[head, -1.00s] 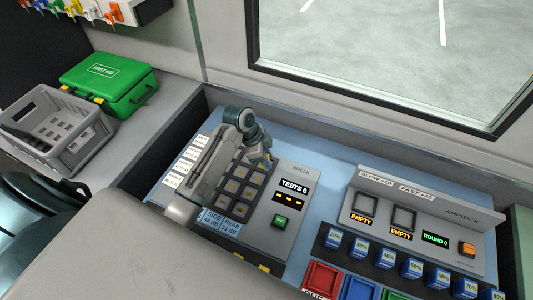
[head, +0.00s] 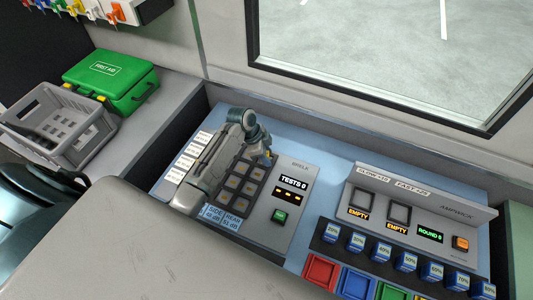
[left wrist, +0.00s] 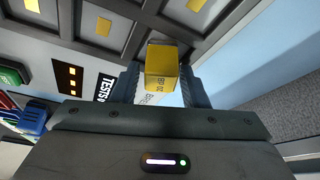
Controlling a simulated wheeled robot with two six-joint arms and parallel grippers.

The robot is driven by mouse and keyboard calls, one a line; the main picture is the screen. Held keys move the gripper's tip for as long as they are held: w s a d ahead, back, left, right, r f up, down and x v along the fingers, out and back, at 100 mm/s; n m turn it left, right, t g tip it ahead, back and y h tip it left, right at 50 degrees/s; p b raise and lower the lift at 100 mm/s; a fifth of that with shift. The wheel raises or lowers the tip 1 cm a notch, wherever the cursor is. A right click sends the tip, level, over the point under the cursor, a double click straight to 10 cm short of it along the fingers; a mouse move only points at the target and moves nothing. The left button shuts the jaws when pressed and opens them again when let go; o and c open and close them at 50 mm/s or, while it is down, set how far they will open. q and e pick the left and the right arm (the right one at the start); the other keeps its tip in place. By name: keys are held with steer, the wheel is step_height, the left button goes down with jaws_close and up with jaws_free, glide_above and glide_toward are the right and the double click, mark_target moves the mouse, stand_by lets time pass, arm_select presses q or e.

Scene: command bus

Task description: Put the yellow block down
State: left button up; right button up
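The yellow block (left wrist: 162,68) sits between the fingertips of my left gripper (left wrist: 161,84) in the left wrist view, with dark lettering on its near face. The fingers appear shut on it. In the head view my left gripper (head: 265,157) is over the right side of the BRELX panel's grid of square sockets (head: 238,182), and the block is mostly hidden there. In the left wrist view the block overlaps the edge of the socket grid (left wrist: 105,25); I cannot tell whether it touches the panel. My right gripper is not in view.
The BRELX panel has a TESTS display (head: 293,182) and a green button (head: 279,216). To the right stands the AMPWICK unit (head: 450,215) with a row of blue percent-marked blocks (head: 383,254) before it. A grey crate (head: 62,128) and green first-aid case (head: 110,80) are at left.

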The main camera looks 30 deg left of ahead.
arm_select(q)
steer(key=shift+o, duration=0.5)
steer(key=shift+r, duration=0.1)
steer(key=b+v, duration=0.2)
steer(key=v, duration=1)
steer(key=shift+b, duration=0.35)
